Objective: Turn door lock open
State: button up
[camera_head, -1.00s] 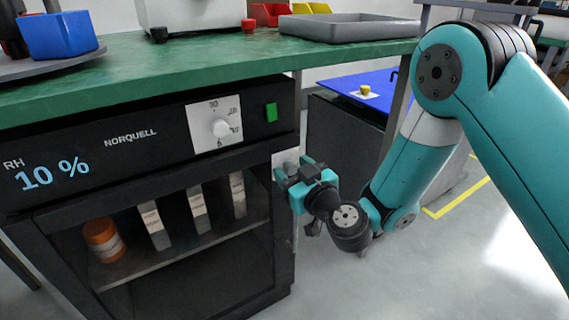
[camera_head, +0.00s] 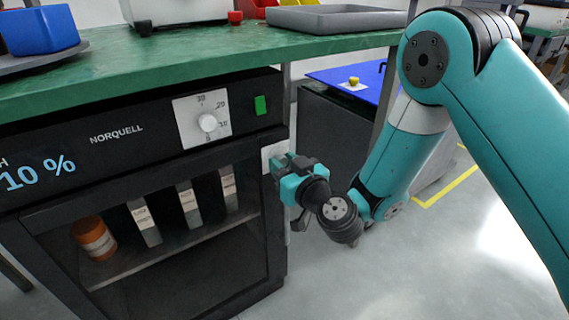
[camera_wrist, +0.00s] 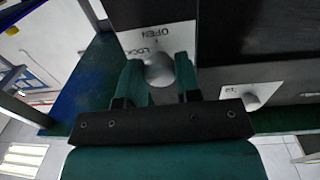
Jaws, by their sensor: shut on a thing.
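The door lock knob (camera_wrist: 159,70) is a round grey knob on a pale plate (camera_wrist: 165,15) marked OPEN and LOCK in the wrist view. My gripper (camera_wrist: 158,82) is shut on the knob, one finger on each side of it. In the head view my gripper (camera_head: 284,170) is at the right edge of the black Norquell cabinet (camera_head: 268,200). The knob is hidden there behind the gripper. The glass door (camera_head: 190,270) of the cabinet looks closed. The knob's exact pointing direction is hard to tell.
A dial (camera_head: 208,123) and a green button (camera_head: 261,105) sit on the cabinet front. An orange jar (camera_head: 95,238) and several pale packets stand on the shelf inside. The green bench top (camera_head: 200,60) overhangs above. A blue-topped unit (camera_head: 350,85) stands behind; the floor at right is clear.

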jog(key=m, duration=0.4)
jog(key=shift+w+r+p, duration=0.15)
jog(key=shift+r+p, duration=0.2)
jog(key=m, duration=0.8)
jog(key=shift+d, duration=0.1)
jog(key=shift+f+m, duration=0.1)
jog(key=shift+m, duration=1.8)
jog(key=o, duration=0.9)
jog(key=shift+w+d, duration=0.1)
jog(key=shift+f, duration=0.1)
